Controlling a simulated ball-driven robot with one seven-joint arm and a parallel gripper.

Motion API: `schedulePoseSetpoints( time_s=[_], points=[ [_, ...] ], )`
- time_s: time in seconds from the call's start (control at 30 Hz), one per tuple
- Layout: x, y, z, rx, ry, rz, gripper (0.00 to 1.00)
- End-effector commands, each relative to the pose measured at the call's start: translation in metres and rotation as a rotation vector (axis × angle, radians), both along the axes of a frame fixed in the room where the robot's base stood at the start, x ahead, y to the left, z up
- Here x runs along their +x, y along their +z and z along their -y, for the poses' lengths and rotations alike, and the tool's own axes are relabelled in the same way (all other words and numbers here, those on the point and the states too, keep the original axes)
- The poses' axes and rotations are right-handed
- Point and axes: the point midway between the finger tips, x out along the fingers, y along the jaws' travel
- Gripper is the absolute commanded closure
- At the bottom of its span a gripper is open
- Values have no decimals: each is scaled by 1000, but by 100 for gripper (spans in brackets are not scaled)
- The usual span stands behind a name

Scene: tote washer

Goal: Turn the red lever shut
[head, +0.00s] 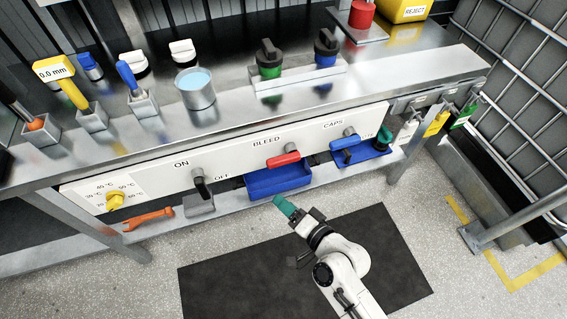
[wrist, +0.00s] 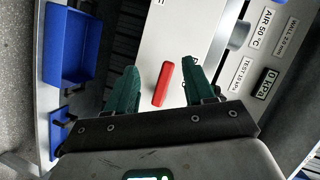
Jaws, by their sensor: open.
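The red lever (head: 283,160) is on the white front panel under the word BLEED, lying roughly level and tilted a little. In the wrist view the red lever (wrist: 162,84) shows between my two green fingers, with white panel seen on both sides of it. My gripper (head: 284,206) is open and empty, below and in front of the panel in the head view. In the wrist view my gripper (wrist: 161,72) has its fingers apart, and neither visibly touches the lever. How far the fingertips are from the panel is hard to tell.
A black lever (head: 201,187) by ON and OFF and a blue lever (head: 345,142) by CAPS flank the red one. A blue bin (head: 280,181) stands on the low shelf below. A yellow knob (head: 115,200) is at the left. A dark mat (head: 225,272) covers the floor.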

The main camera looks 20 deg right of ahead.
Motion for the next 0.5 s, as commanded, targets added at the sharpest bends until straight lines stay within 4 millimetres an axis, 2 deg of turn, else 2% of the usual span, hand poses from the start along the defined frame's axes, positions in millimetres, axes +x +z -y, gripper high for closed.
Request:
schedulePoseSetpoints(
  time_s=[0.1, 0.2, 0.5],
  points=[
    [14, 2, 4, 176, -141, 66, 47],
    [20, 1, 14, 295, -253, 108, 47],
    [24, -4, 32, 440, -414, 165, 47]
  ],
)
